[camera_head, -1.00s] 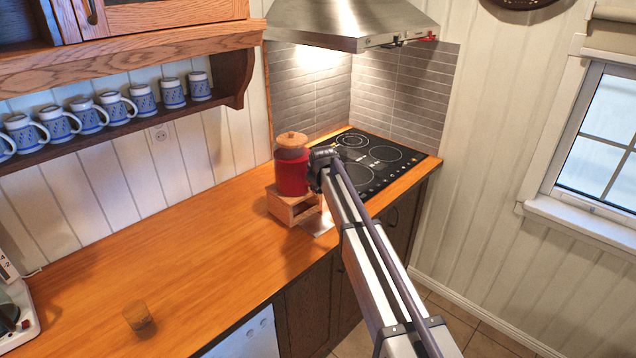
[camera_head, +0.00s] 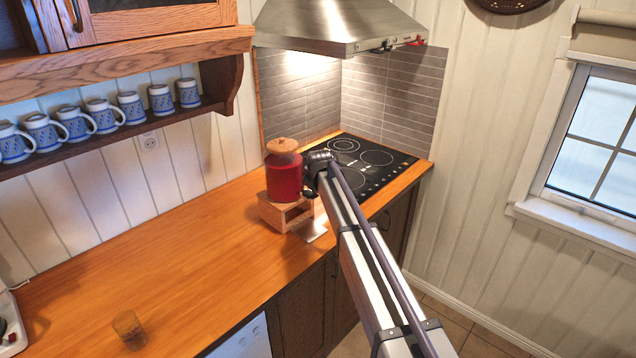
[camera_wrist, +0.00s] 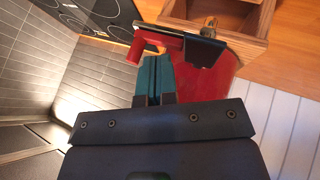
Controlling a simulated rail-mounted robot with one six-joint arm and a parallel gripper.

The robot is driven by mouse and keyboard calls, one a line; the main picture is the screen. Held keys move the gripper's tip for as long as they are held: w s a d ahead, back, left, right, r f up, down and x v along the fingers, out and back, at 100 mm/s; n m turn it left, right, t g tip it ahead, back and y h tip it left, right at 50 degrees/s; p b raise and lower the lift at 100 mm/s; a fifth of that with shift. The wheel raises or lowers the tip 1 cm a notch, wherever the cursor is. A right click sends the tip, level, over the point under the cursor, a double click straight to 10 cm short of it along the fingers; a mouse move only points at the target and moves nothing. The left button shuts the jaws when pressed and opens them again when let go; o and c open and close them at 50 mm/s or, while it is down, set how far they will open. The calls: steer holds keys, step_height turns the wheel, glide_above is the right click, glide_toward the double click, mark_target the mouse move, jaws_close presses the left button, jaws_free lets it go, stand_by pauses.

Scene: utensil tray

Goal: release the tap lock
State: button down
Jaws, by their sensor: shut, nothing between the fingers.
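A red dispenser (camera_head: 284,180) with a wooden lid stands on a small wooden stand (camera_head: 283,211) on the counter, beside the cooktop. In the wrist view the red body (camera_wrist: 221,71) fills the upper right, with a black bar (camera_wrist: 185,45) and a red tap part (camera_wrist: 150,40) in front of it. My gripper (camera_wrist: 156,62) is shut and empty. Its teal fingertips are close to the red tap part and the black bar; I cannot tell whether they touch. In the head view my wrist hides the tap area and the fingers.
The cooktop (camera_head: 371,167) lies behind the dispenser, under the range hood (camera_head: 345,25). A small metal plate (camera_head: 313,232) lies by the stand. A glass (camera_head: 129,329) stands on the clear counter (camera_head: 175,260). Several blue mugs (camera_head: 75,122) line the shelf.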

steer(key=shift+s+a, duration=0.25)
steer(key=shift+s, duration=0.25)
steer(key=shift+s+a, duration=0.2)
steer(key=shift+s, duration=0.25)
steer(key=a+p+v, duration=0.1)
steer(key=p+v, duration=0.7)
steer(key=v, duration=0.2)
steer(key=shift+d, duration=0.45)
steer(key=s+d+f+m+g+b, duration=0.2)
steer(key=s+d+f, duration=0.3)
steer(key=s, duration=0.8)
steer(key=s+d+f+m+g+b, duration=0.2)
steer(key=s+d+f+m+b, duration=0.2)
steer(key=s+d, duration=0.7)
steer(key=s+d+f+m+g+h+b, duration=0.1)
steer(key=s+d+f+m+g+b, duration=0.2)
steer(key=s, duration=1.3)
steer(key=shift+s+d+f+m+b, duration=0.2)
steer(key=shift+d+f+m+b, duration=1.05)
steer(key=shift+d, duration=1.45)
